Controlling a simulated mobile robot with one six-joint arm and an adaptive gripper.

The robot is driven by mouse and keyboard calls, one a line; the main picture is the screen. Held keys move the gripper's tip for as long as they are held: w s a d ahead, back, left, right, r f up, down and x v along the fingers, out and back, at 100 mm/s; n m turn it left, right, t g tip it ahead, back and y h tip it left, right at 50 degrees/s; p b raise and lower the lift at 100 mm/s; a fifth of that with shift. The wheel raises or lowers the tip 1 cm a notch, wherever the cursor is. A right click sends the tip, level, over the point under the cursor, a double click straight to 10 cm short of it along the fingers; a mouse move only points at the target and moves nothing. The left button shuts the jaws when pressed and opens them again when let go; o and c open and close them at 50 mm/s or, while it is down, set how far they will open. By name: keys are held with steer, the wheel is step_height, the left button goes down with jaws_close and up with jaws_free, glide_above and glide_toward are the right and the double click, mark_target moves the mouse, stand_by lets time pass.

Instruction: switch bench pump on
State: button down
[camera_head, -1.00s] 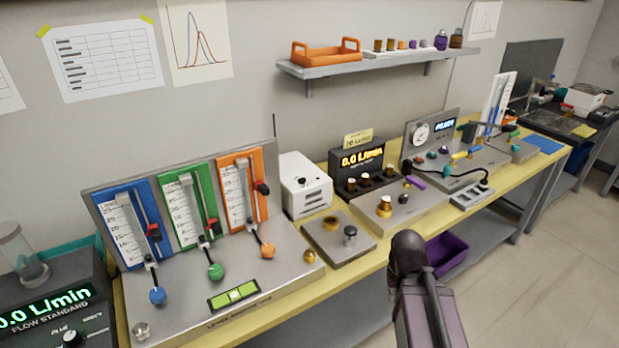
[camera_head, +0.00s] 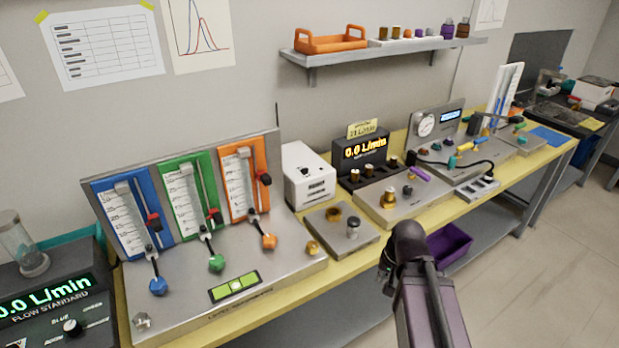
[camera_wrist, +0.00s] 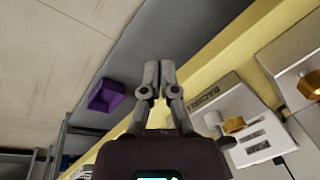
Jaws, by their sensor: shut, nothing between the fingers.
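A white box (camera_head: 307,174) with a small dark control on its face stands at the back of the yellow bench in the head view. It may be the bench pump; I cannot read a label on it or tell its switch state. My arm reaches in from the bottom right, in front of the bench, and my gripper is mostly hidden behind it there. In the wrist view my gripper (camera_wrist: 158,72) has its fingers together and empty, over the floor and shelf side of the yellow bench edge, apart from the devices.
A panel with blue, green and orange flow tubes (camera_head: 199,195) stands left. A plate with brass and steel posts (camera_head: 340,236) lies before the white box. A purple bin (camera_head: 449,246) sits below the bench.

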steer(key=w+a+m+t+y+b, duration=0.1)
steer(key=w+a+m+y, duration=0.1)
steer(key=a+m, duration=0.1)
steer(key=w+a+r+m+t+y+b, duration=0.1)
steer(key=w+a+m+t+y+b, duration=0.1)
steer(key=w+a+m, duration=0.1)
steer(key=w+a+r+m+t+y+b, duration=0.1)
steer(key=w+a+m+t+y+b, duration=0.1)
steer(key=w+a+m, duration=0.1)
steer(key=shift+w+a+r+m+y, duration=0.1)
steer(key=shift+a+m+y, duration=0.25)
steer(key=shift+m, duration=0.35)
steer(key=w+r+m+t, duration=0.1)
steer(key=m, duration=0.1)
steer(key=w+r+m+t+y+b, duration=0.1)
steer(key=m, duration=0.1)
steer(key=w+r+m+t+y+b, duration=0.1)
steer(key=m+t, duration=0.1)
steer(key=m, duration=0.1)
steer(key=shift+w+a, duration=0.35)
steer(key=shift+w+d+r+m+t+b, duration=0.35)
steer(key=shift+w+r+m+t, duration=0.3)
steer(key=shift+m, duration=0.9)
steer(key=shift+w+d+r+m+t+b, duration=0.4)
steer(key=shift+m+t, duration=0.4)
steer(key=shift+m, duration=0.8)
steer(key=shift+w+d+r+m+t+b, duration=0.2)
steer(key=shift+w+r+m+t+b, duration=0.45)
steer(key=shift+m, duration=0.9)
